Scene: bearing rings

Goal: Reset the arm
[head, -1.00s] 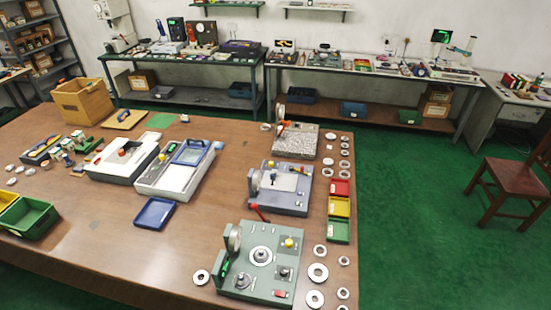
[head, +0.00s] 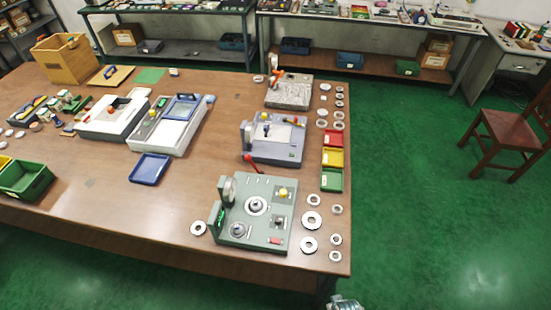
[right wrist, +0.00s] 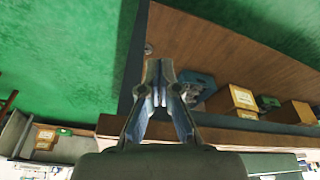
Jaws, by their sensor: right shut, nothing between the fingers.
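My right gripper (right wrist: 158,85) is in the right wrist view, with its two fingers together and nothing between them. It is clear of the objects there, with green floor and a brown surface beyond it. A small silvery part at the bottom edge of the head view (head: 344,303) seems to be mine, off the table's front right corner. My left gripper is in neither current view.
The brown table (head: 110,215) holds a green fixture (head: 262,236), a grey-blue fixture (head: 274,150), and several metal rings at its right edge. Red, yellow and green bins (head: 332,181) stand beside them. Green floor (head: 420,200) is open to the right, before a wooden chair (head: 508,138).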

